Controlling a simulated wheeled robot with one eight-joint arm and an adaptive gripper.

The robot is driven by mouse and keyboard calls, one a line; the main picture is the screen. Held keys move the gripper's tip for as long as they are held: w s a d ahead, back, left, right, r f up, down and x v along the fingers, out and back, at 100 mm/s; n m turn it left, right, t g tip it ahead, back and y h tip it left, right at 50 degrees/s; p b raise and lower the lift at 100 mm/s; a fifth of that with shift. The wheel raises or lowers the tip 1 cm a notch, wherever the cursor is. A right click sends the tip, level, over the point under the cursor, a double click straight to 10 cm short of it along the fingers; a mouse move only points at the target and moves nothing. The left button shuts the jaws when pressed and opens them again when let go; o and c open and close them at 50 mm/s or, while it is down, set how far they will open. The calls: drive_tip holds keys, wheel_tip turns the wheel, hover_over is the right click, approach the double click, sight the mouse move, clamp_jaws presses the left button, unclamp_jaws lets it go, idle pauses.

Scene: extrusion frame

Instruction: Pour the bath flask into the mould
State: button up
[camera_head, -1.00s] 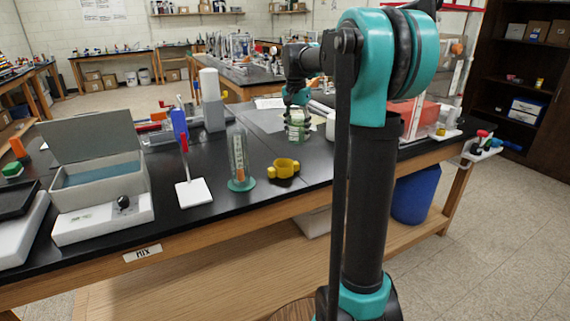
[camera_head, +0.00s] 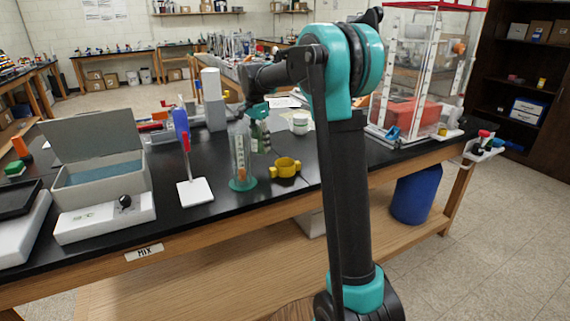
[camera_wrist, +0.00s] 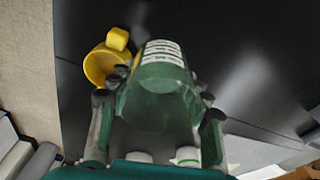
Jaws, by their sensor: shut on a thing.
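My gripper (camera_head: 258,118) is shut on a green see-through flask (camera_wrist: 158,98) with a white label. The flask is above the black bench, and in the head view it is partly hidden behind a clear cylinder. In the wrist view the gripper (camera_wrist: 160,85) has a finger on each side of the flask. A yellow round cup (camera_head: 285,167) with side tabs, which may be the mould, stands near the bench's front edge, right of and nearer than the flask. It also shows in the wrist view (camera_wrist: 102,67), upper left of the flask.
The tall clear cylinder (camera_head: 240,160) on a green base stands close to the flask. A stand with a white base (camera_head: 194,192) and blue and red parts is left of it. A white jar (camera_head: 299,124) stands behind. A clear-walled frame (camera_head: 405,75) is at right.

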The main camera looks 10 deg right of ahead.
drive_tip(key=shift+d, duration=0.1)
drive_tip(key=shift+s+d+f+t+y, duration=0.3)
drive_tip(key=shift+d+f+t+y, duration=0.25)
drive_tip(key=shift+y, duration=0.3)
drive_tip(key=shift+s+d+f+t+y, duration=0.25)
drive_tip(key=shift+d+f+t+y, duration=0.15)
drive_tip(key=shift+f+y, duration=0.35)
drive_tip(key=t+y, duration=0.1)
drive_tip(key=y, duration=0.1)
drive_tip(key=d+r+t+y, duration=0.1)
drive_tip(key=y, duration=0.1)
drive_tip(key=s+d+t+y, duration=0.1)
drive_tip(key=y, duration=0.2)
drive_tip(key=shift+s+d+r+m+t, duration=0.1)
drive_tip(key=shift+d+r+m+t, duration=0.05)
drive_tip(key=shift+r+m+t, duration=0.15)
drive_tip(key=shift+f+t+y, duration=0.25)
drive_tip(key=shift+y, duration=0.15)
drive_tip(key=shift+d+r+t+y, duration=0.1)
drive_tip(key=shift+r+t+y, duration=0.3)
drive_tip(key=shift+y, duration=0.3)
drive_tip(key=shift+f+t+y+p, duration=0.3)
drive_tip(key=shift+f+t+y, duration=0.15)
drive_tip(key=shift+y, duration=0.35)
idle(1.2)
drive_tip(key=shift+s+d+r+t+y, duration=0.2)
drive_tip(key=shift+r+t+y, duration=0.25)
drive_tip(key=shift+t+y, duration=0.3)
idle(1.4)
